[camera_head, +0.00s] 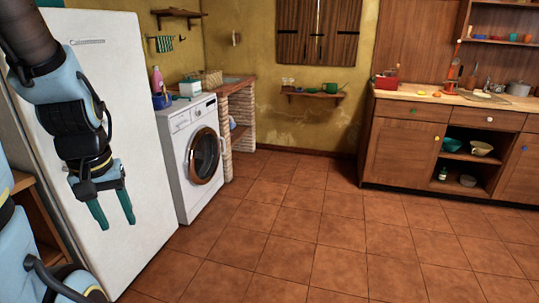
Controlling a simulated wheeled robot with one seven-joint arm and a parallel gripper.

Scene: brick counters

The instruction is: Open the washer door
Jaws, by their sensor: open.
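The white washer (190,150) stands at the left, between the white fridge and a brick counter. Its round door (204,156), dark glass in a copper-coloured ring, is on the front face and looks closed. My gripper (115,222) hangs at the left with its two teal fingers pointing down. It is open and empty, in front of the fridge in the picture and well apart from the washer door.
The tall white fridge (110,70) stands left of the washer, behind my arm. The brick counter (228,100) adjoins the washer's right. A wooden cabinet (402,155) stands along the right wall. The tiled floor (290,235) in the middle is clear.

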